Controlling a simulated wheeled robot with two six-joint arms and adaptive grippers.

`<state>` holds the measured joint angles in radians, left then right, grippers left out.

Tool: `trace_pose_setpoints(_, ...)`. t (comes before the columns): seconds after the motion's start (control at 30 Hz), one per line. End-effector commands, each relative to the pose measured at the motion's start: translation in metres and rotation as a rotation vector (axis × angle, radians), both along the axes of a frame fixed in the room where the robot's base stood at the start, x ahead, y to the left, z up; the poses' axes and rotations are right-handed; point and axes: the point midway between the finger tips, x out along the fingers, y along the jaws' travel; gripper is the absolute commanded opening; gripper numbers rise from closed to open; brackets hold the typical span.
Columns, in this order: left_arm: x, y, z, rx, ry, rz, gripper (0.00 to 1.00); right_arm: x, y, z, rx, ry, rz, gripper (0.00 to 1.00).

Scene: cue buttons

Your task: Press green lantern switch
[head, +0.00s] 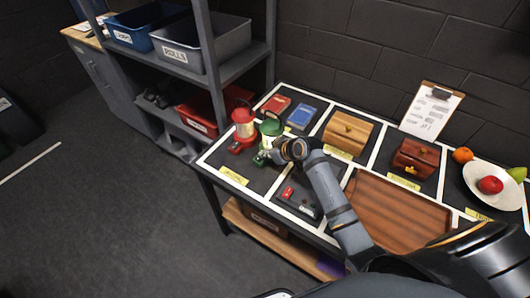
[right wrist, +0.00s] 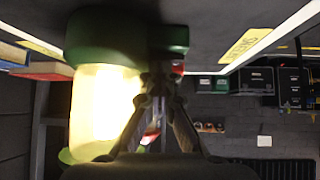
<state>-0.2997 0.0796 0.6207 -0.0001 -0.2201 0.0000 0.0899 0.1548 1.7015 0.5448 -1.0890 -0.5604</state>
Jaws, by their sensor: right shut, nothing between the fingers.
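The green lantern (head: 270,129) stands upright on the table's left part, with the red lantern (head: 243,122) beside it on the left. A small green switch block (head: 261,158) sits at the green lantern's front, partly hidden by my right gripper (head: 272,156). In the right wrist view the picture is upside down: the lantern's glass (right wrist: 104,105) glows bright yellow, and a dark green block (right wrist: 168,38) lies at the tips of my shut, empty right gripper (right wrist: 160,80). I cannot tell whether the fingertips touch it. My left gripper is out of view.
Books (head: 301,116), a wooden box (head: 347,132), a brown chest (head: 415,158), a wooden tray (head: 385,212) and a fruit plate (head: 507,195) fill other sections. A shelf (head: 243,66) stands behind left.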

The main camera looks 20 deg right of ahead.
Motion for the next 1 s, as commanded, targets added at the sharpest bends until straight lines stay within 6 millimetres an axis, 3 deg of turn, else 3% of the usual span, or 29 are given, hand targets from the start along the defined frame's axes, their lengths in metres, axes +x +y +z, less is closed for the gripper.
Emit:
trace_pose_setpoints(0.1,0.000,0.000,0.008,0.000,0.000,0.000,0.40,-0.001,-0.006,-0.004,0.061,0.052,-0.002,0.00)
trace_pose_setpoints(0.37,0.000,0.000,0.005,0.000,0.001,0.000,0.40,-0.003,-0.004,-0.009,0.059,0.056,-0.001,0.00)
trace_pose_setpoints(1.0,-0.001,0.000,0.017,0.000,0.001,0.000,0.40,-0.013,0.011,-0.010,0.062,0.064,0.001,0.00)
